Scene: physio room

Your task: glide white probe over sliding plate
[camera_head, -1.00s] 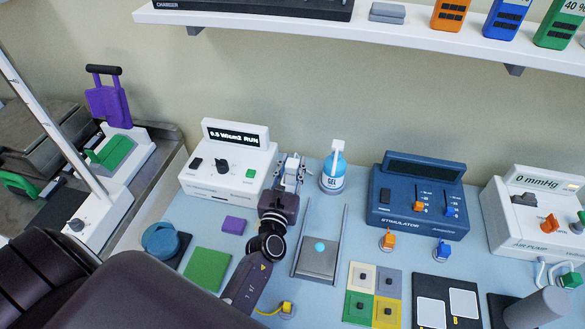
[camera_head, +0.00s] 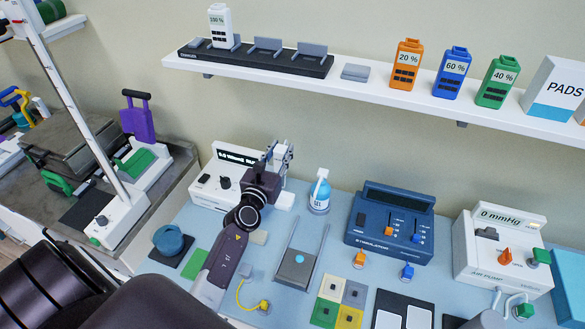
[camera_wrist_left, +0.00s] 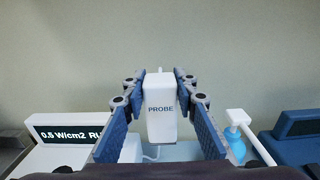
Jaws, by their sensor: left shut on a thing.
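The white probe (camera_wrist_left: 160,108), marked PROBE, is upright between the fingers of my left gripper in the left wrist view. My left gripper (camera_head: 279,156) is shut on it and held up in front of the white ultrasound unit (camera_head: 212,178), covering part of its display. In the head view the gripper largely hides the probe. The sliding plate (camera_head: 292,272) is a grey plate with a cyan dot, lying between two thin rails on the blue table. It is below and to the right of the gripper, apart from it. My right gripper is not in view.
A gel bottle (camera_head: 319,193) stands behind the plate's rails. The blue stimulator (camera_head: 389,225) and the white air pump (camera_head: 500,250) are to the right. Coloured squares (camera_head: 327,312) lie in front right of the plate. A shelf (camera_head: 440,105) runs above.

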